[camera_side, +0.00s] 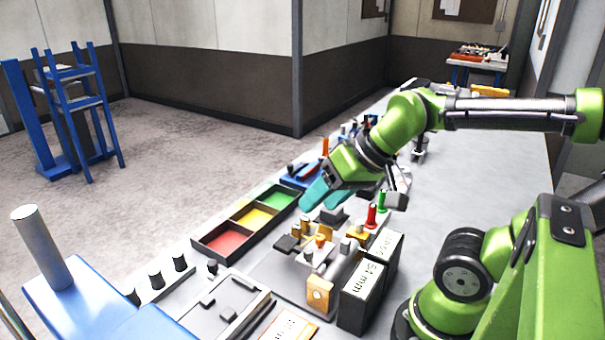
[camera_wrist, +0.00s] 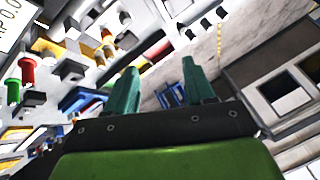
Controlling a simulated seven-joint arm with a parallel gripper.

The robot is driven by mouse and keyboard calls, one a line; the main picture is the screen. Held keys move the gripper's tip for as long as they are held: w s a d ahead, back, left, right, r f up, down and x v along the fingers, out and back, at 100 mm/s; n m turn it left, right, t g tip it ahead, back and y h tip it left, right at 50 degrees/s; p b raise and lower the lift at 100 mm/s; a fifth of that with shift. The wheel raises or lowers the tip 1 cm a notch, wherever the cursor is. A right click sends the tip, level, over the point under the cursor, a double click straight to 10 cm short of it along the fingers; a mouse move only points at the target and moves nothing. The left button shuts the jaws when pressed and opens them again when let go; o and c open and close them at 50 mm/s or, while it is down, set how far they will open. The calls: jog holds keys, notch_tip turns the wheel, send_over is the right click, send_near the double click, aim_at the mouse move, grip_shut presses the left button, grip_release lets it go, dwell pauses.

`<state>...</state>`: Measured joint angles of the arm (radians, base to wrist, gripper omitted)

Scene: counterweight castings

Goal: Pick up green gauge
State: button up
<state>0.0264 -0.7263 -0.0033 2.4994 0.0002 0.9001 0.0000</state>
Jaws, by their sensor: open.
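The green gauge (camera_side: 382,201) is a small upright green piece standing on the bench, just behind and right of a red gauge (camera_side: 371,216) in the side view. In the wrist view the green gauge (camera_wrist: 13,91) is at the far left edge, beside the red gauge (camera_wrist: 27,70). My gripper (camera_side: 313,196) has teal fingers and hangs above the bench to the left of the green gauge in the side view, clear of it. In the wrist view my gripper (camera_wrist: 160,78) has its fingers spread apart with nothing between them.
A black tray (camera_side: 266,232) with red, yellow and green compartments lies left of the gripper. Black boxes marked 54 mm (camera_side: 362,292) and a grey fixture with yellow parts (camera_side: 318,262) stand in front of the gauges. The bench (camera_side: 465,180) is bare to the right.

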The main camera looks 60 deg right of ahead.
jog(key=w+d+f+m+g+h, duration=0.15)
jog(key=w+d+m, duration=0.35)
jog(key=d, duration=0.6)
jog(key=m+g, duration=0.6)
jog(key=m, duration=1.7)
send_over(384, 191)
jog(key=f, duration=0.2)
jog(key=shift+m+t, duration=0.25)
jog(key=shift+m, duration=0.05)
notch_tip(384, 191, down, 16)
jog(key=shift+f, duration=0.25)
jog(key=c, duration=0.8)
